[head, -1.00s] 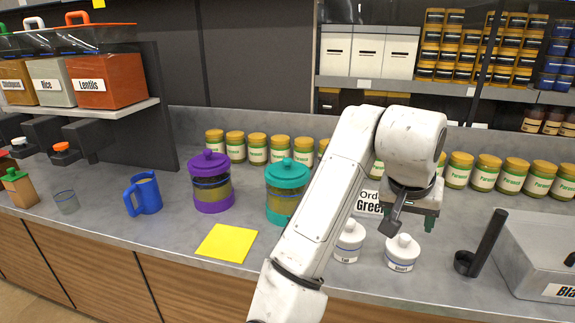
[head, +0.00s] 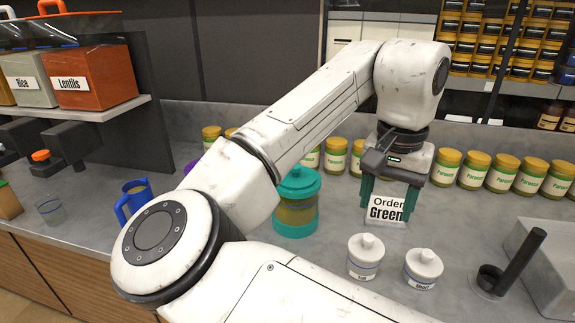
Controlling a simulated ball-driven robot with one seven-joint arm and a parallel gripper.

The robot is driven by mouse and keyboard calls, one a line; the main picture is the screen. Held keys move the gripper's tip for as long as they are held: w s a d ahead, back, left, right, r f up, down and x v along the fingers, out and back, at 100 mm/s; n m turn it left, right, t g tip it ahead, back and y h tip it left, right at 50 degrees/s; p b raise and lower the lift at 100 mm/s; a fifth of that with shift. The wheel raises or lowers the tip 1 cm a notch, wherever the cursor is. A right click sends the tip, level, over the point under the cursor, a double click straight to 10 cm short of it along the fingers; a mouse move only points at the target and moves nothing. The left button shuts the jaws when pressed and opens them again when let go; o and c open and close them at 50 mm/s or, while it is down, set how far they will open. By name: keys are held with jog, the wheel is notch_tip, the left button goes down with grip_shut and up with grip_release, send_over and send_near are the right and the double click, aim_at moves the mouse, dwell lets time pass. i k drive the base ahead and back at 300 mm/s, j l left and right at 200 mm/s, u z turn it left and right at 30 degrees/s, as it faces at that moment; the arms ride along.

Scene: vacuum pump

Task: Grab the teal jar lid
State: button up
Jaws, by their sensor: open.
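The teal jar lid (head: 300,182) with its round knob sits on the teal jar (head: 296,215), which stands upright mid-counter. My gripper (head: 388,206) points down to the right of the jar, apart from the lid. Its two dark green fingers are spread and empty, one on either side of the "Order Green" sign (head: 386,209) in the picture. I cannot tell whether they touch the sign.
Two white lidded jars (head: 365,257) (head: 423,268) stand in front of the sign. A black upright holder (head: 508,265) is at right. A row of yellow-lidded jars (head: 475,170) lines the wall. A blue mug (head: 134,198) is at left. My arm hides the purple jar mostly.

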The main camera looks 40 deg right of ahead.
aim_at(300, 177)
jog(key=i+l, duration=0.15)
jog(key=i, duration=0.2)
jog(key=i+l, duration=0.15)
jog(key=i, duration=0.2)
jog(key=i+l, duration=0.2)
jog(key=i, duration=0.15)
